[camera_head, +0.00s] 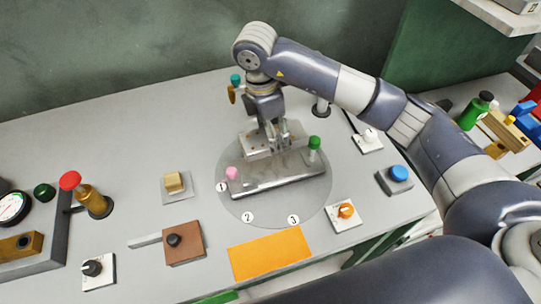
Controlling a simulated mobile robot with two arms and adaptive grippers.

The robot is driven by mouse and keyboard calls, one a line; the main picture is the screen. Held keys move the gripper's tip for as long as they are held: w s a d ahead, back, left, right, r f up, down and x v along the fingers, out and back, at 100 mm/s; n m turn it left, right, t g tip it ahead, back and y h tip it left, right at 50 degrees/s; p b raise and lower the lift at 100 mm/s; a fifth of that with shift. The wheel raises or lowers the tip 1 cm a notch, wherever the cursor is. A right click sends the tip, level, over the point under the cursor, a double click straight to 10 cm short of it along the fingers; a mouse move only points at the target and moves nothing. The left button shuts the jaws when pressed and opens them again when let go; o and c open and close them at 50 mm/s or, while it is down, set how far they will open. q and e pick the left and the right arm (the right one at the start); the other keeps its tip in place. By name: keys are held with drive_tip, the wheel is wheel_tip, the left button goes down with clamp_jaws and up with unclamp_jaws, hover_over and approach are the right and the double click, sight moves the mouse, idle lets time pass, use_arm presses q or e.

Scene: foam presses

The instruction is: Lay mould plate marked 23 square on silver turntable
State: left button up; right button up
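The silver turntable (303,208) is a flat grey disc in the middle of the bench, with white round labels 1, 2 and 3 along its near left edge. A metal plate (285,172) lies over the disc, its long near edge slanting up to the right. It carries a pink knob (232,173) at its left and a green-topped post (314,146) at its right. I cannot read a 23 on it. My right gripper (279,137) points down at the plate's far part. Its fingertips merge with metal parts there, so I cannot tell its grip. My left gripper is out of view.
An orange mat (269,254) lies in front of the disc. An orange knob (346,211) and a blue button (398,173) stand to the right. A brown block (184,249), a brass block (174,183) and a red-topped lever (70,181) stand left.

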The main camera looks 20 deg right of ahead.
drive_tip(key=shift+f, duration=0.3)
wheel_tip(320, 180, down, 5)
drive_tip(key=shift+s+r+p, duration=0.1)
drive_tip(key=shift+p, duration=0.85)
wheel_tip(320, 180, down, 4)
drive_tip(key=shift+f+p, duration=0.1)
drive_tip(key=shift+p, duration=0.5)
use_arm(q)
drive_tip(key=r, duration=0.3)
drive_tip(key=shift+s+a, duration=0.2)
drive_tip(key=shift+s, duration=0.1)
use_arm(e)
drive_tip(key=shift+f, duration=0.1)
drive_tip(key=o, duration=1.7)
drive_tip(key=shift+c, duration=0.2)
